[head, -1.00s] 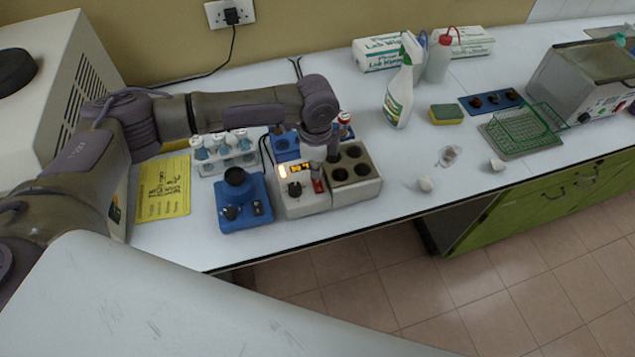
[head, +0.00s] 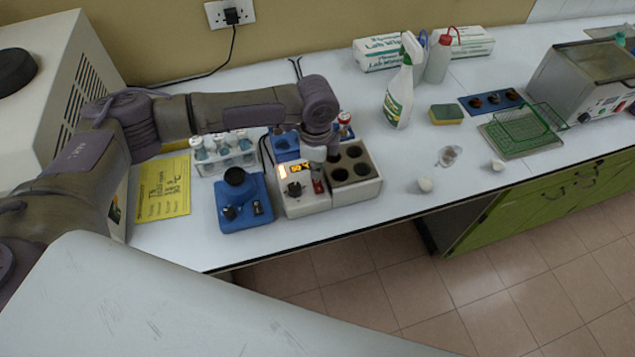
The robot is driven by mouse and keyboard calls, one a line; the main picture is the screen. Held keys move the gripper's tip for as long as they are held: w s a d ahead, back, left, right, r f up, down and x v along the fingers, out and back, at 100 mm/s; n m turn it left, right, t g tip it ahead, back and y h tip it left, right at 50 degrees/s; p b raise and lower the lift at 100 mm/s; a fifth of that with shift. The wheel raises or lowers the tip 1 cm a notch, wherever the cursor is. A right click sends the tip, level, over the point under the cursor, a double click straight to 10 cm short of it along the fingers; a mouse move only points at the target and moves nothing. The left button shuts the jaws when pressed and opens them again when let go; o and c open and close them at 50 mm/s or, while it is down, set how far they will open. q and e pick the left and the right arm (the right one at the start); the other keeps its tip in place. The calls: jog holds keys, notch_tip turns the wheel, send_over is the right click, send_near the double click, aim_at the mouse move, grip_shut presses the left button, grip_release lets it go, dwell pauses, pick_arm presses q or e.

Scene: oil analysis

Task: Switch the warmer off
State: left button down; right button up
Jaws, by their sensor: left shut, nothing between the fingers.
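The warmer (head: 306,205) is a light grey block heater on the white bench, with a dark knob (head: 294,189), a lit orange display (head: 300,168) and a red switch (head: 318,187) on its sloped front. Dark round wells fill its right half. My left gripper (head: 318,167) points down just above the red switch, with its fingers shut and nothing held. It appears slightly apart from the switch, and the arm hides part of the warmer's back. Which way the switch is tipped is too small to tell. My right gripper is not in view.
A blue device (head: 244,205) with a black cup top stands left of the warmer, with a rack of vials (head: 226,160) behind it. A yellow sheet (head: 164,190) lies further left. A spray bottle (head: 399,95) stands behind.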

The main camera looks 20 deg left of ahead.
aim_at(316, 181)
pick_arm(q)
jog(key=shift+f+b, duration=0.4)
jog(key=shift+f, duration=0.7)
dwell(0.3)
jog(key=shift+r, duration=0.1)
notch_tip(316, 181, up, 7)
jog(key=p, duration=0.7)
jog(key=shift+p, duration=0.4)
